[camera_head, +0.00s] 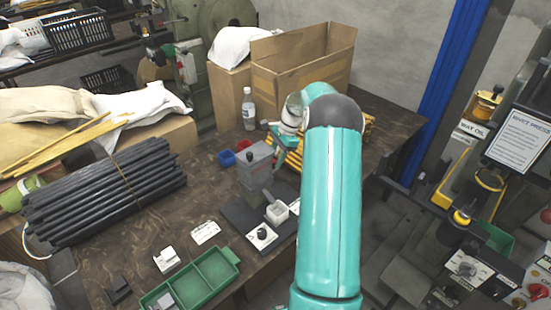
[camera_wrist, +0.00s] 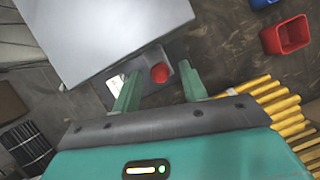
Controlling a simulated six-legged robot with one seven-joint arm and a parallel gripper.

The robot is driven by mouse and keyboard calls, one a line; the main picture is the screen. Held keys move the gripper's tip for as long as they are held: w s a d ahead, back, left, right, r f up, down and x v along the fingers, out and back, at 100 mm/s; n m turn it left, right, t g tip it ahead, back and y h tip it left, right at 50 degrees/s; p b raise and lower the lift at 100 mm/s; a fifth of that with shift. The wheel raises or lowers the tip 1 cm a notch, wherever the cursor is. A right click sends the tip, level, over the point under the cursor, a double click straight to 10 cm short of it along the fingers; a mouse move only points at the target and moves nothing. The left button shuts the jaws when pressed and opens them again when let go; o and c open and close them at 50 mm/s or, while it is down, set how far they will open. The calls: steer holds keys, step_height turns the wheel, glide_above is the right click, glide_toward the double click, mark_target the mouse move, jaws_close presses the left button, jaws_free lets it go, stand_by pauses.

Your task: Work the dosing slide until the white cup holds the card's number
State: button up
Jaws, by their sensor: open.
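The grey dosing box (camera_head: 257,163) stands on a dark base on the bench; its pale top fills much of the wrist view (camera_wrist: 110,35). A red knob (camera_wrist: 160,73) on its side shows between my fingertips, and I cannot tell whether they touch it. My gripper (camera_wrist: 159,76) is open and empty; in the head view it is at the box's far side, partly hidden by my arm. The white cup (camera_head: 277,212) stands in front of the box. A small white card (camera_head: 205,232) lies left of the base; its number is too small to read.
A green tray (camera_head: 218,262) lies at the bench's front. A blue bin (camera_head: 227,158) and red bin (camera_wrist: 287,36) stand behind the box. Yellow rods (camera_wrist: 272,97) lie beside my gripper.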

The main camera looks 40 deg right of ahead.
steer(key=shift+a+f, duration=0.1)
steer(key=shift+f, duration=0.2)
jaws_close()
